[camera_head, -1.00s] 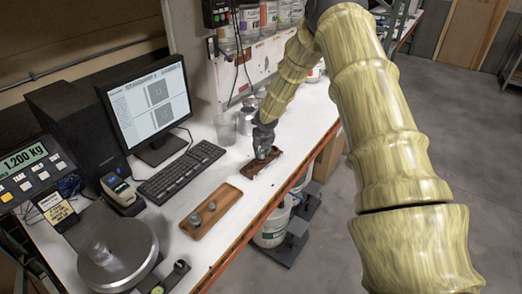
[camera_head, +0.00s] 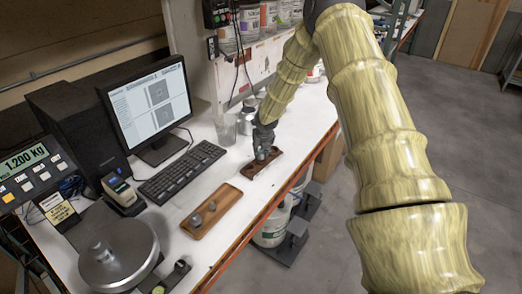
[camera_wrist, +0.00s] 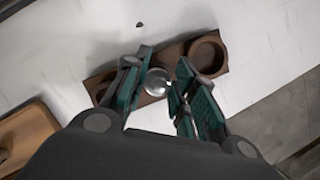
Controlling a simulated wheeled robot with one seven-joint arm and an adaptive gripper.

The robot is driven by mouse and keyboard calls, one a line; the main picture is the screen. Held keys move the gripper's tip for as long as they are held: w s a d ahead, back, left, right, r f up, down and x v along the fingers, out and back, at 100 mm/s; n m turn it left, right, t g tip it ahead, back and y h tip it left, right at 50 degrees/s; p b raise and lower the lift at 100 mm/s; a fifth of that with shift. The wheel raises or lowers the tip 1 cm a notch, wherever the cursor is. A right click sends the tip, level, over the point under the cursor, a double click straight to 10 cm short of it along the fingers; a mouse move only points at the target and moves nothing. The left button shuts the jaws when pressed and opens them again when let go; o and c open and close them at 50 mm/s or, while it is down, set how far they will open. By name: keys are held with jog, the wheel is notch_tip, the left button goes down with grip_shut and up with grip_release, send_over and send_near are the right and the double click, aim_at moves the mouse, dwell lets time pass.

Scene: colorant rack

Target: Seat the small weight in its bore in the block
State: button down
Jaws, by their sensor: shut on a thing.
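The brown wooden block (camera_head: 254,171) lies on the white bench under my gripper (camera_head: 261,156). In the wrist view the block (camera_wrist: 179,52) shows a large, empty-looking round bore (camera_wrist: 206,52) at its right end. My gripper (camera_wrist: 156,88) has its teal-padded fingers on both sides of a shiny round small weight (camera_wrist: 157,81), shut on it, over the block's middle. The fingers hide part of the block's left side. I cannot tell whether the weight is in its bore or just above it.
A wooden tray (camera_head: 229,197) with metal weights (camera_head: 196,220) lies nearer on the bench. A scale pan (camera_head: 130,262) with a small grey object on it stands at front left. A keyboard (camera_head: 180,172) and a clear cup (camera_head: 226,128) are left of the block. The bench edge is close on the right.

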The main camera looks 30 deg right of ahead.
jog(key=shift+s+f+b, duration=0.1)
jog(key=shift+f+b, duration=0.25)
jog(key=shift+f, duration=0.5)
dwell(0.7)
jog(key=shift+r, duration=0.25)
jog(key=shift+r+p, duration=0.45)
jog(key=shift+r, duration=0.2)
